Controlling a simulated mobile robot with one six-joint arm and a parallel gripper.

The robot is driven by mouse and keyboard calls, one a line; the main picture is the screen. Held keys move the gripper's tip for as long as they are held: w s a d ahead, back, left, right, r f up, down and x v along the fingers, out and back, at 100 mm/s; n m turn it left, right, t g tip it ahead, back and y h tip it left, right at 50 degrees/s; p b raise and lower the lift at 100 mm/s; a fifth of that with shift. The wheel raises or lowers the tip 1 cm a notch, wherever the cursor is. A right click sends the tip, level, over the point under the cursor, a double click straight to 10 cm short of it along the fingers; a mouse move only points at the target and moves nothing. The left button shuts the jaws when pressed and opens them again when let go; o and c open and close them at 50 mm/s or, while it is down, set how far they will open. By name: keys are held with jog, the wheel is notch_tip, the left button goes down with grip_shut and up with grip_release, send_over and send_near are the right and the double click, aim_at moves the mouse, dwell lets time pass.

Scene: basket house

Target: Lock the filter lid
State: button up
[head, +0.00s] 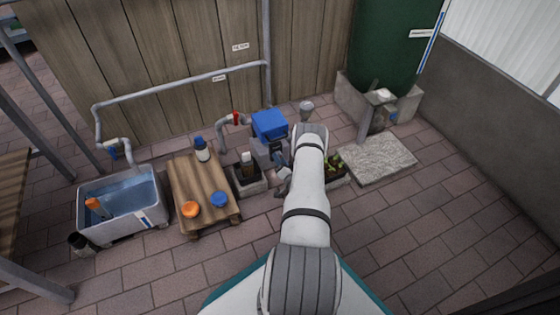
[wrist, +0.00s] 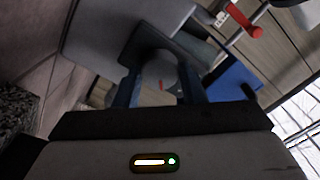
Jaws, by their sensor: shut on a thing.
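The filter's blue lid (head: 269,124) sits on a grey body behind the low planters, beside a grey pipe. It looks level and lowered in the head view; a blue part of it shows at the right in the wrist view (wrist: 232,80). My gripper (head: 276,150) is at the filter's front, just below the lid. In the wrist view its two dark fingers (wrist: 160,70) are shut on a grey, rounded part (wrist: 160,76) between them, beside a dark flat piece. I cannot tell clearly whether this is the lid's latch.
A red valve handle (head: 236,118) on the pipe is left of the filter. A wooden table (head: 187,180) holds a bottle and orange and blue caps. A water tub (head: 100,232) stands farther left. A stone slab (head: 378,163) lies right. The front paving is mostly clear.

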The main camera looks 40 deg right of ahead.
jog(key=shift+n, duration=4.9)
jog(key=o, duration=1)
jog(key=shift+s, duration=0.15)
jog(key=p+v, duration=0.3)
jog(key=v, duration=0.4)
jog(key=shift+s, duration=0.3)
jog(key=shift+s, duration=0.1)
